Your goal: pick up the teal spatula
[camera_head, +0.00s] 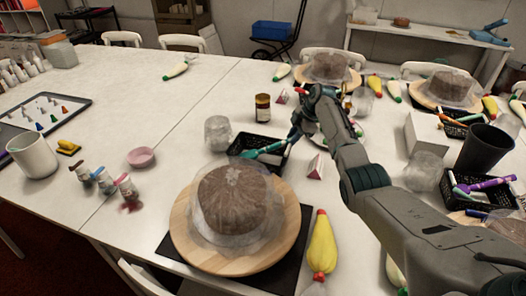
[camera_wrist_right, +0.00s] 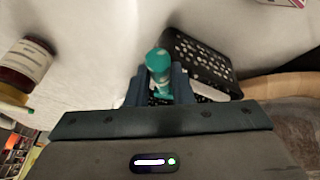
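The teal spatula (camera_head: 266,150) has a teal handle and lies slanted at a small black basket (camera_head: 278,166) behind the nearest cake. My right gripper (camera_head: 296,130) is at the right end of its handle, over the basket's far side. In the right wrist view, the rounded teal handle end (camera_wrist_right: 158,62) sits between the two dark fingers (camera_wrist_right: 160,88), which are close together on both sides of it. The gripper looks shut on it. The spatula's lower part is hidden there by the fingers and gripper body. My left gripper is not in view.
A wrapped cake on a wooden turntable (camera_head: 290,252) stands in front of the basket. A clear wrapped cup (camera_head: 217,133), a dark jar (camera_head: 262,107) and a red-white wedge (camera_head: 315,168) are close by. The left table half has free room.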

